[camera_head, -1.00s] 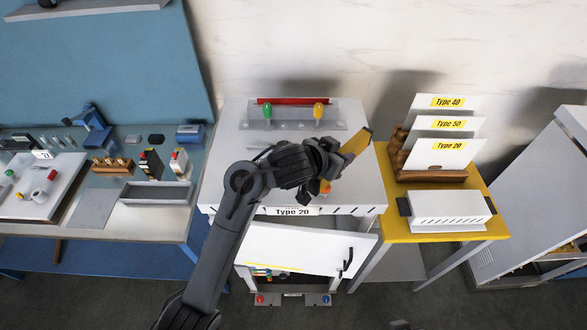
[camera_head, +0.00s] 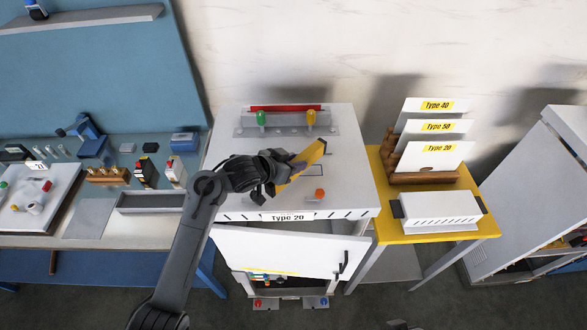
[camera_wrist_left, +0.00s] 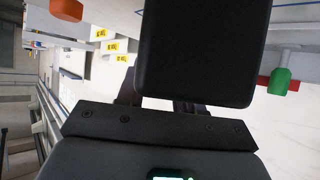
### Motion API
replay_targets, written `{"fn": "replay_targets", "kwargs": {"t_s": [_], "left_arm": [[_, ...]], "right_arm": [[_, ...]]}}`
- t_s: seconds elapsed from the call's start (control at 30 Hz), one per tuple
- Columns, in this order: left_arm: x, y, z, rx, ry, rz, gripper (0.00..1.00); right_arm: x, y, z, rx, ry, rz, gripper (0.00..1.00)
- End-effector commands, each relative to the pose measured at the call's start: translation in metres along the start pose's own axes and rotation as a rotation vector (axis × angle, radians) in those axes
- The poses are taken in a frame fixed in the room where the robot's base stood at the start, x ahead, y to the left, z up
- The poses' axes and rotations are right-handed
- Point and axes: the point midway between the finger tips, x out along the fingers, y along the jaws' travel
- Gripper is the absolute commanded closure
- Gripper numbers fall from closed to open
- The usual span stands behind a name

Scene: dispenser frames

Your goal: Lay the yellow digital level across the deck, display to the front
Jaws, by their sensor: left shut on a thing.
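The yellow digital level (camera_head: 307,158) is held by my left gripper (camera_head: 276,180) above the light grey deck (camera_head: 350,190). It lies at a slant, with its far end to the upper right. My left gripper is shut on it and, with the wrist, hides its near end. In the head view I cannot make out the display. The left wrist view has a large black block in the middle and a small green-lit patch (camera_wrist_left: 172,178) at the bottom edge; I cannot tell whether that is the display. My right gripper is not in view.
A green lamp (camera_head: 261,118) and a yellow lamp (camera_head: 311,118) stand at the deck's back, before a red bar (camera_head: 285,108). An orange knob (camera_head: 320,195) stands near the deck's front. A yellow table (camera_head: 440,232) is at the right, a cluttered bench (camera_head: 100,230) at the left.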

Motion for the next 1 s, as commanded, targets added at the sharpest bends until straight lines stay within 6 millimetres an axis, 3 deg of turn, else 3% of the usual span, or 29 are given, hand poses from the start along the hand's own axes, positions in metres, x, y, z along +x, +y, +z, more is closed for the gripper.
{"fn": "replay_targets", "kwargs": {"t_s": [0.23, 0.7, 0.73, 0.9, 1.0], "left_arm": [[0.015, 0.000, 0.025, -0.002, -0.002, 0.000, 1.00], [0.019, 0.000, 0.032, 0.000, -0.001, -0.001, 1.00], [0.019, 0.000, 0.033, 0.000, -0.003, -0.001, 0.63], [0.019, 0.000, 0.033, 0.000, -0.003, -0.001, 0.39], [0.019, 0.000, 0.032, 0.000, -0.002, -0.001, 0.39]], "right_arm": [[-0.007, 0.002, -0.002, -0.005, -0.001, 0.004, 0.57], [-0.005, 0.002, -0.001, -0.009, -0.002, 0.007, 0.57], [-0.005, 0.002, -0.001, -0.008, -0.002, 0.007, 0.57], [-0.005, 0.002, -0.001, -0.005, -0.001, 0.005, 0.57], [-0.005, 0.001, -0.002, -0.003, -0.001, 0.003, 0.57]]}}
